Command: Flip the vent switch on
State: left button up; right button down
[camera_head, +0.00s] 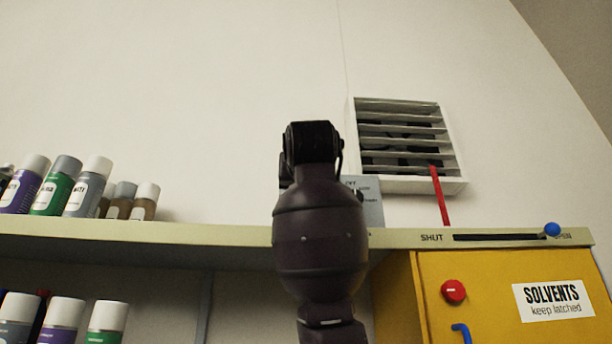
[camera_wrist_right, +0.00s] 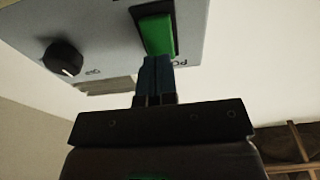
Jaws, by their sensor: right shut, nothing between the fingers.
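In the right wrist view a grey switch box (camera_wrist_right: 102,40) fills the upper left. It carries a green rocker switch (camera_wrist_right: 157,34) in a black frame and a label beside it, only partly readable. My right gripper (camera_wrist_right: 156,62) is shut and empty, its blue fingertips at the rocker's near edge. I cannot tell whether they touch it, or which way the rocker is set. In the head view the grey box (camera_head: 371,199) is mostly hidden behind my dark arm. The slatted vent (camera_head: 403,104) is on the wall to its right. My left gripper is not in view.
A black knob (camera_wrist_right: 63,58) sits on the same box. A shelf (camera_head: 160,232) holds several spray cans (camera_head: 52,192) at left. A blue slider knob (camera_head: 551,229) is at the OPEN end of its slot, above a yellow solvents cabinet (camera_head: 440,320). A red lever (camera_head: 439,196) stands below the vent.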

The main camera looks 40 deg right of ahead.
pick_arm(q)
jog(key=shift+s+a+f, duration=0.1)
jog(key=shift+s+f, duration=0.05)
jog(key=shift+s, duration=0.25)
pick_arm(e)
jog(key=shift+w+d+r, duration=0.1)
jog(key=shift+w+d, duration=0.15)
jog(key=shift+w, duration=0.15)
